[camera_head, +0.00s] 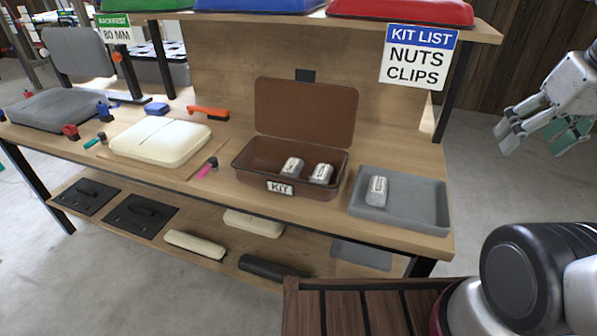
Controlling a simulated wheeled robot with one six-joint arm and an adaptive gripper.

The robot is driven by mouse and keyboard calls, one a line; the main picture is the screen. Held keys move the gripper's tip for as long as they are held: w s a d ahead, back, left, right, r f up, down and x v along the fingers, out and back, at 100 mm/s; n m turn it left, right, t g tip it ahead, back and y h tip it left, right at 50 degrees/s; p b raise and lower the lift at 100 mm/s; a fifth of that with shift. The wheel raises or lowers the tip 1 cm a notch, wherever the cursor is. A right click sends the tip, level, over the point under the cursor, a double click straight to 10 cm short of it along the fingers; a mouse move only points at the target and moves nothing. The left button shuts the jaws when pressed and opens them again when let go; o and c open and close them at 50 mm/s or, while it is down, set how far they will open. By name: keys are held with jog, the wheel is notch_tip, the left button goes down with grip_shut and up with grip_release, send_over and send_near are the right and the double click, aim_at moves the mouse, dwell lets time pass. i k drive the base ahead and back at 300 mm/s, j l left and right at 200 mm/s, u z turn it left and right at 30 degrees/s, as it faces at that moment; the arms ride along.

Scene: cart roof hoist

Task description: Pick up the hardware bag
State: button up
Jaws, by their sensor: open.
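Small silver-grey bags with white labels are the hardware bags in view. One bag (377,190) stands in the grey tray (437,222) at the right of the bench. Two more, a left bag (292,167) and a right bag (321,174), sit inside the open brown kit box (250,180) left of the tray. The label print is too small to read. My gripper (535,138) is at the upper right, pale grey with greenish fingers. It is open and empty, over the floor to the right of the bench, apart from all the bags.
The kit box lid (305,115) stands upright behind it. A cream pad (160,141), an orange-handled brush (208,113) and small tools lie to the left. An upper shelf carries a "NUTS CLIPS" sign (417,57). A slatted brown surface (345,310) is in front.

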aim_at(294, 165)
jog(key=i+j, duration=0.1)
jog(key=j, duration=0.75)
jog(key=i+j, duration=0.15)
jog(key=j, duration=0.25)
